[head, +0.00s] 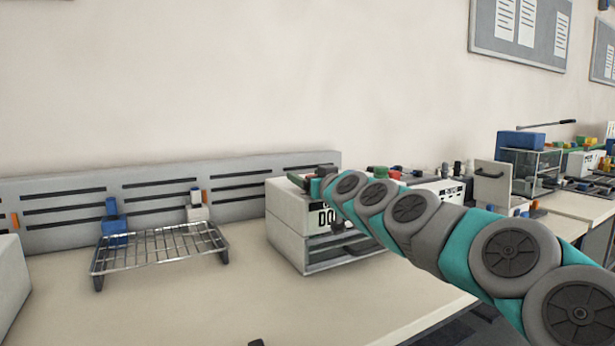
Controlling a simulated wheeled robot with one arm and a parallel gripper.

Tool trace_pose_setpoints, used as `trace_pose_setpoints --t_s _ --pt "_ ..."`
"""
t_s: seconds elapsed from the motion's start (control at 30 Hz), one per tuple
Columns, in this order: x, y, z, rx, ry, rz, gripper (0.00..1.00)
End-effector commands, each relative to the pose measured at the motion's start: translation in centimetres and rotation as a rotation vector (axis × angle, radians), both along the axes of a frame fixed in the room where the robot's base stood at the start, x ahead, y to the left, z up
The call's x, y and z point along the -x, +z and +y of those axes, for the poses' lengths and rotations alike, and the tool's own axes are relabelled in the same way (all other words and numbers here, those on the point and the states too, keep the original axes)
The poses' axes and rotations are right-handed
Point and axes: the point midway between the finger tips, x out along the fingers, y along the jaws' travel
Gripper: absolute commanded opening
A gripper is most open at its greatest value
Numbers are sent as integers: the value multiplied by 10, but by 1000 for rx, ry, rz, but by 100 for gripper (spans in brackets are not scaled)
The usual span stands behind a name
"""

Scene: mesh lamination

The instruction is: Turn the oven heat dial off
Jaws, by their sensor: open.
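A white box-shaped oven (287,214) stands on the bench at the middle of the head view. My arm reaches in from the lower right across the oven's front and top. My gripper (301,181) is small and partly hidden at the arm's far end, over the oven's top. It is open, and I see nothing held.
A wire rack (160,250) stands on the bench to the left, with blue and white items behind it. A slotted grey panel (150,192) runs along the wall. More equipment and a glass-sided box (530,168) stand to the right.

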Motion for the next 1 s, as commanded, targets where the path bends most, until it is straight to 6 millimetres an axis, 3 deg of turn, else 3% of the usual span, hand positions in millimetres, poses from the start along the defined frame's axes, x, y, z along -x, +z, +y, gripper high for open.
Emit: trace_pose_setpoints --t_s 0.17,0.83,1.0 --pt "0 0 0 0 1 1 76" --pt "0 -1 1 1 1 0 1" --pt "0 -1 1 1 2 0 0"
